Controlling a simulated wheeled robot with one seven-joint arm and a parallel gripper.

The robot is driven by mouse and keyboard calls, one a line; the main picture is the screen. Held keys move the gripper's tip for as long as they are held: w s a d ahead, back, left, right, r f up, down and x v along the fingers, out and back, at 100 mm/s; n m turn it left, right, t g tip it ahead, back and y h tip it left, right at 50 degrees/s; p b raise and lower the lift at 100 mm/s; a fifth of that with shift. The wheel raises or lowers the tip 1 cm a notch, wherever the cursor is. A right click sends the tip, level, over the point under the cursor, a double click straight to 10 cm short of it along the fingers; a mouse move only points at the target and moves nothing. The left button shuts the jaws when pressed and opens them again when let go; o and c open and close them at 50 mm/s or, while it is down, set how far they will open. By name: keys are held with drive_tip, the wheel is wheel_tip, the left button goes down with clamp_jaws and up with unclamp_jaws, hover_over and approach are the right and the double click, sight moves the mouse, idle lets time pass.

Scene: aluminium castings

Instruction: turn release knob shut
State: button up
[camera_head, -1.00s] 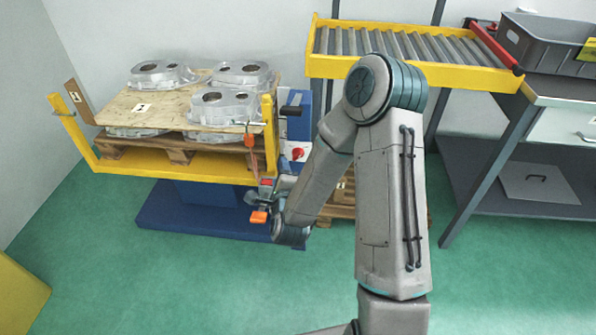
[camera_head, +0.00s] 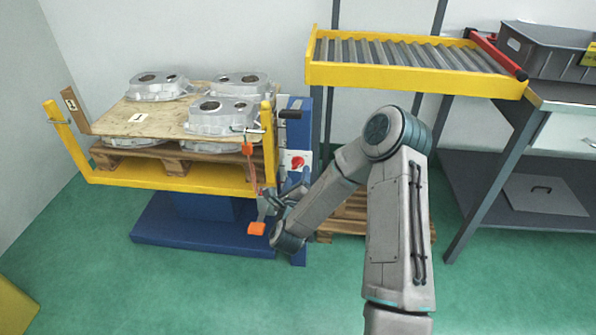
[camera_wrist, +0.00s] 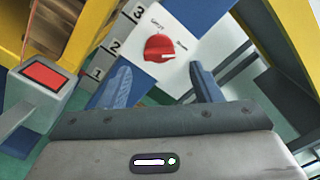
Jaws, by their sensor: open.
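The red release knob (camera_wrist: 159,48) sits on a white plate (camera_wrist: 180,45) in the wrist view, ahead of my fingers and nearly centred between them. A light mark shows on the knob, and small lettering stands beside it, too small to read surely. In the head view the knob (camera_head: 297,162) is on the front of the blue column (camera_head: 299,118). My gripper (camera_wrist: 160,82) is open, its two blue fingers apart and empty, short of the knob. In the head view my gripper (camera_head: 275,203) is below and left of the knob, partly hidden by my arm.
A yellow-framed lift (camera_head: 170,184) carries a pallet with several aluminium castings (camera_head: 222,115). A grey box with a red face (camera_wrist: 42,75) stands close left of my fingers. An orange piece (camera_head: 257,229) hangs below the lift. A roller conveyor (camera_head: 410,55) is at the back right.

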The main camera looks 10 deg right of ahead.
sight(298, 164)
drive_tip(key=shift+x, duration=2.25)
drive_tip(key=shift+c, duration=0.4)
drive_tip(key=c, duration=0.9)
